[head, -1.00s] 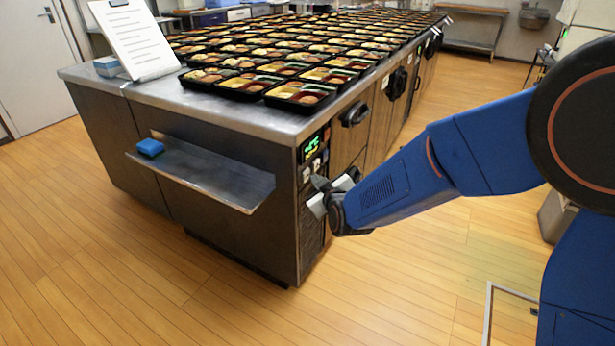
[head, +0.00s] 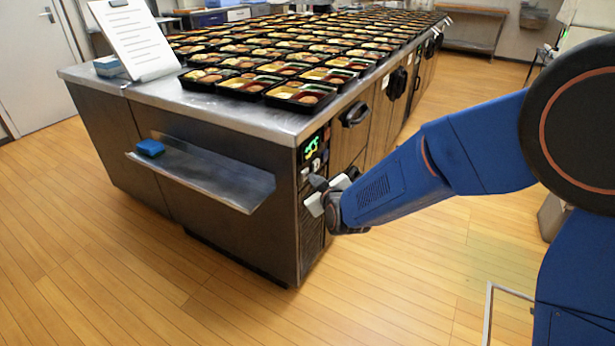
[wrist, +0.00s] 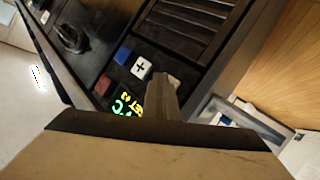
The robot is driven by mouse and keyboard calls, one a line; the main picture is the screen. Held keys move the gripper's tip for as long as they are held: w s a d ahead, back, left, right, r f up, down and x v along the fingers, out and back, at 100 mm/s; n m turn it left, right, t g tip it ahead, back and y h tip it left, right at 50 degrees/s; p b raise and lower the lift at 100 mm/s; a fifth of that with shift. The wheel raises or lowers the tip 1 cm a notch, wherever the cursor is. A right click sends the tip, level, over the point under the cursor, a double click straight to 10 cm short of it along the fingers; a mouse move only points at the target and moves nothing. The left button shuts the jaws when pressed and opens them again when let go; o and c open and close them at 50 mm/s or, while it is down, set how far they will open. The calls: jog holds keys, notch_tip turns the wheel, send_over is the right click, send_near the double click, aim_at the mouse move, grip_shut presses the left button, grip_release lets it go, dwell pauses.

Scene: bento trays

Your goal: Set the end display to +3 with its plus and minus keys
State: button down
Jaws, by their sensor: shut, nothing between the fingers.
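The end display (head: 311,147) glows green on the near end of the counter, above its keys. In the wrist view the display (wrist: 130,101) is tilted and partly covered by my gripper; its small yellow line looks like "SET +3", with a green "C" beside it. The white plus key (wrist: 140,68) is in plain sight there. My gripper (wrist: 162,80) is shut and empty, its tip beside the plus key, over a pale key mostly hidden behind it, whose sign I cannot read. In the head view my gripper (head: 314,193) is at the panel; I cannot tell whether it touches.
A blue key (wrist: 122,54), a red key (wrist: 102,85) and a black knob (wrist: 70,38) are near the plus key. A metal shelf (head: 215,180) with a blue sponge (head: 150,148) juts out left of the panel. Many bento trays (head: 300,95) cover the counter. The floor in front is clear.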

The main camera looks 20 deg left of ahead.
jog(key=shift+d, duration=0.1)
dwell(0.4)
jog(key=shift+d, duration=0.7)
jog(key=shift+d, duration=0.15)
jog(key=shift+s+d, duration=0.15)
jog(key=shift+d, duration=1.05)
jog(key=shift+s+d, duration=0.1)
jog(key=shift+d, duration=1.05)
jog(key=s+d+r+m+g+h, duration=0.1)
jog(key=s+d+r+m+h, duration=0.2)
jog(key=d, duration=1.3)
jog(key=d+r+m+g+h, duration=0.15)
jog(key=d+r+m, duration=0.35)
jog(key=d, duration=1)
jog(key=s+d+m+g+h, duration=0.3)
jog(key=s+d+m+h, duration=0.2)
jog(key=s+d, duration=1.7)
jog(key=s+m, duration=0.1)
jog(key=s, duration=0.2)
jog(key=shift+s+d+r, duration=0.15)
jog(key=shift+s+r, duration=0.05)
